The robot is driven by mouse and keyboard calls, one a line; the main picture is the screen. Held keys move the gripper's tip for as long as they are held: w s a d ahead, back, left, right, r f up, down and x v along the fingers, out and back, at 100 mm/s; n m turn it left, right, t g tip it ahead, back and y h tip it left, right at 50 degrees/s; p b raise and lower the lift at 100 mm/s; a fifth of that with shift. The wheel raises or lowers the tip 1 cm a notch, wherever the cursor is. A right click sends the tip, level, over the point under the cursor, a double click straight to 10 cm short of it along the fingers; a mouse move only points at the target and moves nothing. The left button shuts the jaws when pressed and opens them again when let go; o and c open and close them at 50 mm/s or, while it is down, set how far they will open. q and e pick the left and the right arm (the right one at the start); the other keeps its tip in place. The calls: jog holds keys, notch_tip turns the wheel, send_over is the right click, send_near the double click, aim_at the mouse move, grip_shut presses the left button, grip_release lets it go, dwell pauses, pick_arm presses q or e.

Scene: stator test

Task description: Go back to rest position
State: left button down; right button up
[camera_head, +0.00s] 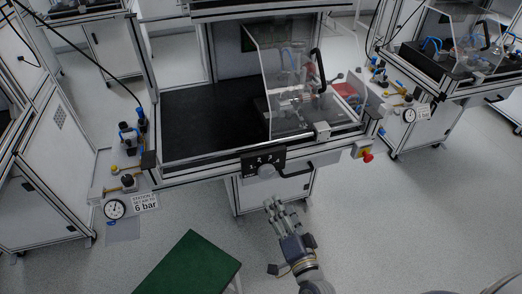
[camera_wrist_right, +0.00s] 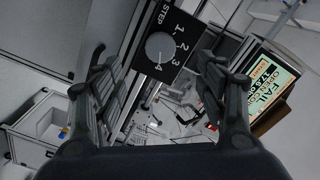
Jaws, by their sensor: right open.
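My right gripper (camera_head: 283,208) is low in the middle of the head view, in front of the test bench and below its front edge. Its fingers point toward the bench's step selector. In the right wrist view the same gripper (camera_wrist_right: 158,85) is open, its fingers spread wide with nothing between them. The black step selector (camera_head: 264,161) has a round grey knob and the numbers 1 to 4. The selector plate (camera_wrist_right: 175,38) also shows beyond the fingers in the wrist view, apart from them. My left gripper is not in view.
The bench has a black work surface (camera_head: 208,122), a clear guard (camera_head: 291,85), a black front handle (camera_head: 296,172) and a red button (camera_head: 367,156). A green-topped table (camera_head: 192,266) stands at lower left. A screen (camera_wrist_right: 268,84) reads FAIL. Grey floor lies around my gripper.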

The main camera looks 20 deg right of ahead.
jog(key=s+f+n+g+y, duration=0.1)
jog(key=s+f+n+g, duration=0.4)
jog(key=f, duration=1)
jog(key=s+f+n+g, duration=0.3)
jog(key=s+f, duration=0.4)
jog(key=f, duration=0.7)
jog(key=s+d+f+n+g, duration=0.2)
jog(key=s+f, duration=0.3)
jog(key=s, duration=0.4)
jog(key=s+d+f+n+g+h, duration=0.1)
jog(key=s+f+g, duration=0.3)
jog(key=s, duration=0.5)
jog(key=s+d+f+n+g, duration=0.2)
jog(key=s+d+f+g, duration=0.1)
jog(key=s+f, duration=0.4)
jog(key=shift+s+d+n+h, duration=0.15)
jog(key=shift+s+n+h, duration=0.2)
jog(key=shift+s, duration=0.55)
